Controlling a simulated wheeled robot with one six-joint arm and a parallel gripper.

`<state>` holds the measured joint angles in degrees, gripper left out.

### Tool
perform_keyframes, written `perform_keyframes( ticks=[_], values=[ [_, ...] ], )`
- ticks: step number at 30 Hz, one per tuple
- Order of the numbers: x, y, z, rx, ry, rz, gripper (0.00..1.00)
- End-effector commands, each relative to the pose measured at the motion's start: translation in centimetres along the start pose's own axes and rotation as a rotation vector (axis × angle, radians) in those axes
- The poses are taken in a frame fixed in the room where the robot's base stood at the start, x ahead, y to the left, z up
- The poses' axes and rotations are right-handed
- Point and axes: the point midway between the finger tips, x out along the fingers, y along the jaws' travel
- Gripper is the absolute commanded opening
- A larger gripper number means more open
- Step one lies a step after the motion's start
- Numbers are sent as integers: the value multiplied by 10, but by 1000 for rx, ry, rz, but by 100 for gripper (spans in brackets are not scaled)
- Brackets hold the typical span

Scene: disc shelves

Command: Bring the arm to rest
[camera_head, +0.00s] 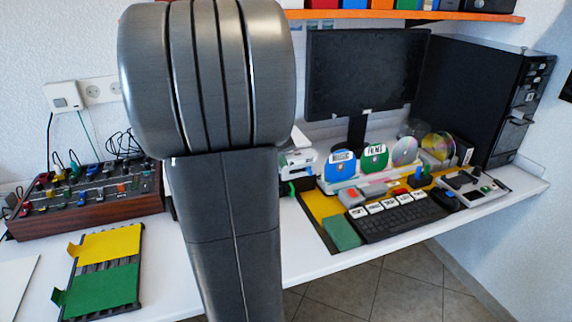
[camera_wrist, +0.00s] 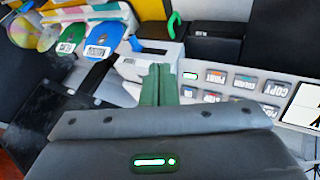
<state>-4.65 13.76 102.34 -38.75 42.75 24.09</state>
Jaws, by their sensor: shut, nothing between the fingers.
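My gripper (camera_wrist: 160,72) shows in the wrist view as two narrow green fingers pressed together, with nothing between them. Its grey body fills the bottom of that view. The fingertips lie in front of a pale device in the picture; I cannot tell how far apart they are. In the head view my dark grey arm rises through the middle left and hides part of the desk; the gripper cannot be made out there.
The white desk (camera_head: 295,277) holds a mixer panel (camera_head: 85,198), a yellow and green folder rack (camera_head: 100,270), a keyboard (camera_head: 398,217), labelled blue and green disc holders (camera_head: 341,166), a monitor (camera_head: 365,75) and a black tower (camera_head: 480,95). An orange shelf (camera_head: 400,15) hangs above. A labelled button panel (camera_wrist: 235,85) shows in the wrist view.

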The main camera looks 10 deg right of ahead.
Motion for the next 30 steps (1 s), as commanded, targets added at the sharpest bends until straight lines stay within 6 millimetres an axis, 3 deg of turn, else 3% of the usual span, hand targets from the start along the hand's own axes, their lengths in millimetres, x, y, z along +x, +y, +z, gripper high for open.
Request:
perform_keyframes(
  ticks=[6,17,23,30],
  values=[
    [-10,0,0,0,-1,0,0],
    [-6,0,1,0,-2,0,0],
    [21,0,2,-1,-4,1,0],
    [69,-1,2,0,-5,0,0]
  ],
)
